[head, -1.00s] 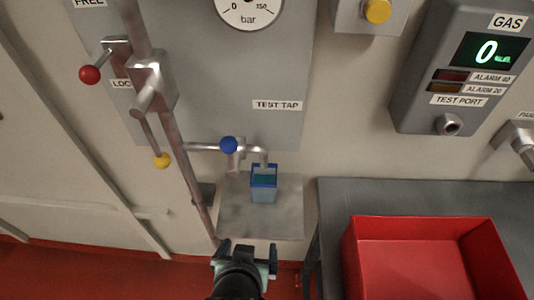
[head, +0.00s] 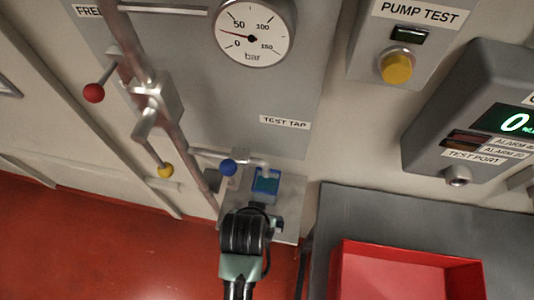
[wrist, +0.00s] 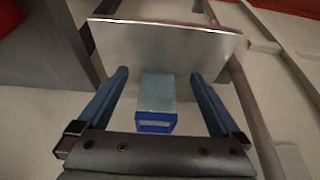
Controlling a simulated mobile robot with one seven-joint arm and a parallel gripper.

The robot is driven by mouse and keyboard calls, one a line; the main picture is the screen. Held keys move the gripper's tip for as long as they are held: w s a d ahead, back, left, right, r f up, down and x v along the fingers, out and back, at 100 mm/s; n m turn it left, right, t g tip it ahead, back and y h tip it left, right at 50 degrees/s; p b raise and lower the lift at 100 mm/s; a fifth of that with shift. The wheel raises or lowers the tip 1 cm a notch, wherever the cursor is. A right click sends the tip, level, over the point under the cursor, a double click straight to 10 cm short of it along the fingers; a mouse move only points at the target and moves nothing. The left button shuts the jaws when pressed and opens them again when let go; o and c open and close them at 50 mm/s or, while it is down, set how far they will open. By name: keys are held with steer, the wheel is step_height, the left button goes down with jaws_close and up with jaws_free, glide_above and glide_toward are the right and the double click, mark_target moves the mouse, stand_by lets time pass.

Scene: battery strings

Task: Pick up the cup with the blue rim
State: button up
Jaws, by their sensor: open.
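The cup with the blue rim (head: 266,184) stands on a small grey metal shelf (head: 291,218) below the test tap's spout. Its body is pale blue-grey, and its inside looks teal. In the wrist view the cup (wrist: 157,95) lies between the two blue fingers of my gripper (wrist: 159,76), with a visible gap on each side. The jaws are open and not touching the cup. In the head view my gripper (head: 250,218) is just in front of the cup and hides its lower part; the fingertips are mostly hidden there.
The tap's blue knob (head: 228,168) and pipe are close left of the cup. A lever with a yellow ball (head: 165,170) and a vertical pipe stand further left. A red bin (head: 410,272) sits on the grey bench (head: 370,215) at right.

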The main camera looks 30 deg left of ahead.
mark_target(264, 195)
steer(key=shift+w+a+r, duration=0.15)
steer(key=shift+w+a, duration=0.05)
steer(key=shift+w, duration=0.5)
steer(key=w, duration=0.2)
steer(key=w+a, duration=0.1)
steer(key=w, duration=0.1)
steer(key=shift+p, duration=0.4)
steer(key=shift+s+x, duration=0.15)
steer(key=shift+x, duration=0.6)
steer(key=shift+s+x, duration=0.15)
steer(key=shift+x, duration=0.6)
steer(key=c, duration=1.4)
steer(key=shift+b, duration=0.35)
